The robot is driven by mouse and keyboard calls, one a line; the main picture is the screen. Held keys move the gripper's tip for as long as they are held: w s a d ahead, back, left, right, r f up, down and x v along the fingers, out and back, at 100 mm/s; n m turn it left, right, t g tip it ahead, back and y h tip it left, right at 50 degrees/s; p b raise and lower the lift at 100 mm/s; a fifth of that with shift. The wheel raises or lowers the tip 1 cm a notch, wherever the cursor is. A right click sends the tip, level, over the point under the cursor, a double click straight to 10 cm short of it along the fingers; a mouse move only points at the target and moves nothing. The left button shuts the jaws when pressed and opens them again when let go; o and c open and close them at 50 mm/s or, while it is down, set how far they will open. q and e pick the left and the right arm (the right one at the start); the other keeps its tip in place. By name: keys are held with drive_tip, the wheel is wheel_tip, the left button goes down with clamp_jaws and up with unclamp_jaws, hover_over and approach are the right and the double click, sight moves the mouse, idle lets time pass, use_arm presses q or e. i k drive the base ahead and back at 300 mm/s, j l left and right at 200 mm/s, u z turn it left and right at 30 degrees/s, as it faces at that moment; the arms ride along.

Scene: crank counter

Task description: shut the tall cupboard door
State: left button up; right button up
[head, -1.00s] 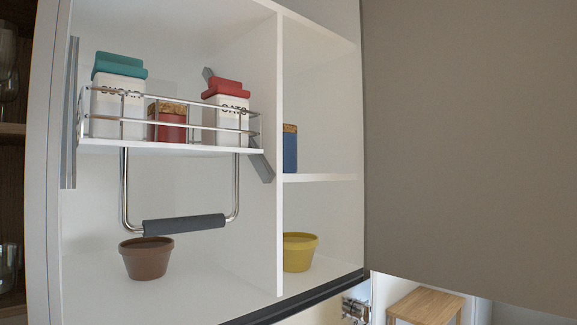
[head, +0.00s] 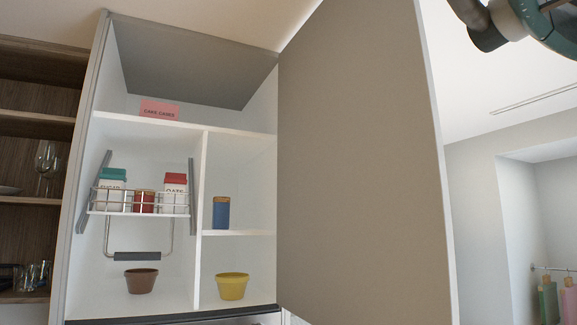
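The tall cupboard door (head: 360,170) is a grey-brown panel hinged at the cupboard's right side, and it stands wide open toward me. The tall cupboard (head: 150,124) is white inside, with its shelves exposed. A dark green and grey part of my own arm shows at the top right corner, to the right of the door's free edge (head: 436,150) and apart from it in the picture. Neither gripper's fingers are in view.
Inside are a pull-down rack (head: 137,255) with canisters, a blue jar (head: 221,213), a brown pot (head: 141,281), a yellow pot (head: 232,286) and a pink cake-cases box (head: 159,109). Open shelves with glasses (head: 46,165) are at left. Bottles (head: 549,300) stand lower right.

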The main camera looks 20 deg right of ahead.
sight(365, 236)
drive_tip(key=l+u, duration=0.1)
drive_tip(key=l, duration=0.35)
drive_tip(key=k+l, duration=0.1)
drive_tip(key=l, duration=0.3)
drive_tip(key=l+u, duration=0.15)
drive_tip(key=l, duration=0.3)
drive_tip(key=k+l+u, duration=0.1)
drive_tip(key=l, duration=0.3)
drive_tip(key=k+l, duration=0.1)
drive_tip(key=l, duration=0.35)
drive_tip(key=k+l+u, duration=0.15)
drive_tip(key=l, duration=0.25)
drive_tip(key=l+u, duration=0.1)
drive_tip(key=l, duration=0.3)
drive_tip(key=k, duration=0.05)
